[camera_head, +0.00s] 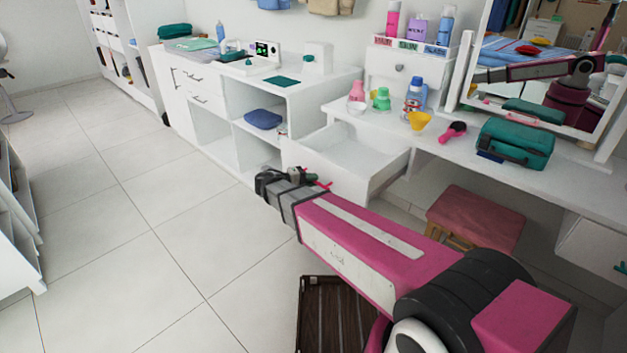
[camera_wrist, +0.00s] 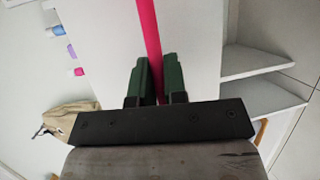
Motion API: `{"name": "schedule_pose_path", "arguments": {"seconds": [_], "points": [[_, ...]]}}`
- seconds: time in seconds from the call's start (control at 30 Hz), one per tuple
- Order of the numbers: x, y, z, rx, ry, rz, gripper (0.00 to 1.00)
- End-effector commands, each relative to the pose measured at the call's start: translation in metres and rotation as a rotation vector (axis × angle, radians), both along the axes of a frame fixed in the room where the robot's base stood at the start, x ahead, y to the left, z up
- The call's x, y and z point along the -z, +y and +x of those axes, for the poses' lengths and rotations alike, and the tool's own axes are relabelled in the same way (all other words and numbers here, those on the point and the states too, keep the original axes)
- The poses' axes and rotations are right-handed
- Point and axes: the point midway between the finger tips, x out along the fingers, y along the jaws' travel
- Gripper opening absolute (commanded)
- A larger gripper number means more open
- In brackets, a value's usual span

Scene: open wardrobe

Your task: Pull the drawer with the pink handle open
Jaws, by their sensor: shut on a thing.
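The white drawer (camera_head: 362,160) stands pulled out from under the white desk top, and its empty inside shows in the head view. A bit of its pink handle (camera_head: 322,185) shows at the drawer's front, partly hidden by my arm. In the wrist view the pink handle (camera_wrist: 149,35) is a long bar running down between the two dark green fingers. My gripper (camera_wrist: 157,85) is shut on this bar. In the head view my gripper (camera_head: 298,175) is at the drawer's front, its fingers partly hidden.
A pink-topped stool (camera_head: 475,217) is under the desk, right of the drawer. A dark slatted crate (camera_head: 335,315) lies below my arm. The tiled floor at left is clear.

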Motion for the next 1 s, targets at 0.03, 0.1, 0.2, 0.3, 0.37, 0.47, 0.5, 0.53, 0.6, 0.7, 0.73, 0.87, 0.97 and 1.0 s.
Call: {"name": "schedule_pose_path", "arguments": {"seconds": [0.03, 0.1, 0.2, 0.3, 0.37, 0.47, 0.5, 0.53, 0.6, 0.7, 0.73, 0.87, 0.97, 1.0], "points": [[0.0, 0.0, 0.0, 0.001, 0.0, 0.0, 0.0], [0.0, 0.0, 0.001, 0.001, 0.0, 0.0, 0.0], [0.0, 0.0, 0.001, 0.001, 0.0, 0.0, 0.36], [0.0, 0.0, 0.001, 0.001, 0.0, 0.0, 0.36], [0.0, 0.0, 0.001, 0.0, 0.0, 0.0, 0.36], [0.0, 0.0, 0.0, 0.0, 0.0, 0.0, 0.36], [0.0, 0.001, 0.0, 0.0, 0.0, 0.0, 0.36], [0.0, 0.003, 0.0, -0.001, 0.0, 0.0, 0.36], [-0.001, 0.008, -0.002, -0.002, 0.0, 0.0, 0.36], [-0.003, 0.019, -0.007, -0.002, 0.0, 0.0, 0.36], [-0.004, 0.024, -0.01, -0.002, 0.0, 0.0, 0.36], [-0.009, 0.046, -0.019, -0.002, 0.0, 0.001, 0.36], [-0.012, 0.062, -0.026, -0.002, -0.001, 0.001, 0.36], [-0.013, 0.068, -0.029, -0.002, -0.001, 0.001, 0.36]]}}
